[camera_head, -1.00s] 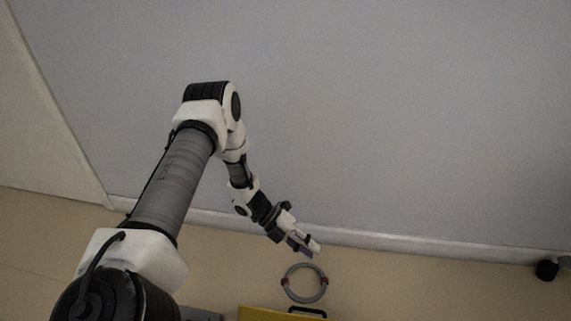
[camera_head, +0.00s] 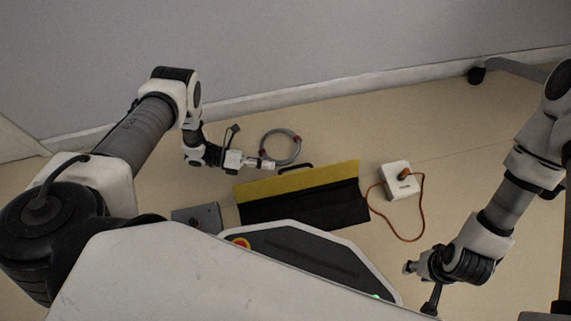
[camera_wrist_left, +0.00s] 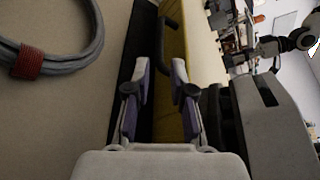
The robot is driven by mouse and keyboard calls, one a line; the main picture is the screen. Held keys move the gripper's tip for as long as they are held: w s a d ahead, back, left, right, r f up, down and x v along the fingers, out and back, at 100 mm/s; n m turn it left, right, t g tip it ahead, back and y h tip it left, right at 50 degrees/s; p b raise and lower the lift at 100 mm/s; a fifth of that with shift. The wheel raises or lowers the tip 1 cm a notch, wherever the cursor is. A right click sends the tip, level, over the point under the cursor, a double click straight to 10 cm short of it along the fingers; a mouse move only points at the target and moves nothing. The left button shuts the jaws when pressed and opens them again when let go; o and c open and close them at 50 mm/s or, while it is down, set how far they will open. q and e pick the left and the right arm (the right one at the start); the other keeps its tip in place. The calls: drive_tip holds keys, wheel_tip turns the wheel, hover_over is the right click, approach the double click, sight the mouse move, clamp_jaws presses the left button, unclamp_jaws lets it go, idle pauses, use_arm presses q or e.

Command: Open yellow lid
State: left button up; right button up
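The yellow lid (camera_head: 330,173) shows as a long strip beside a black part (camera_head: 305,207) on the floor in the head view. I cannot tell if it is raised at all. Its black handle (camera_head: 297,166) sits at the far edge. My left gripper (camera_head: 266,164) is just left of the handle, above the lid's left end. In the left wrist view, the gripper (camera_wrist_left: 159,75) is open and empty, with the lid (camera_wrist_left: 175,50) and handle (camera_wrist_left: 162,40) beyond its fingers. My right gripper (camera_head: 410,267) is at the lower right, away from the lid; its fingers are unclear.
A grey cable ring (camera_head: 297,150) with red bands lies behind the lid; it also shows in the left wrist view (camera_wrist_left: 75,62). A white box (camera_head: 398,182) with an orange cable is at right. A grey box (camera_head: 197,216) is at left. The wall stands behind.

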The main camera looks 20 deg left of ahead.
sight(288, 168)
use_arm(q)
drive_tip(key=b+x, duration=0.2)
drive_tip(key=x, duration=0.4)
drive_tip(key=shift+d+f+b, duration=0.1)
drive_tip(key=shift+f+b, duration=0.05)
drive_tip(key=shift+b, duration=0.15)
drive_tip(key=shift+w+d, duration=0.2)
drive_tip(key=shift+d, duration=0.2)
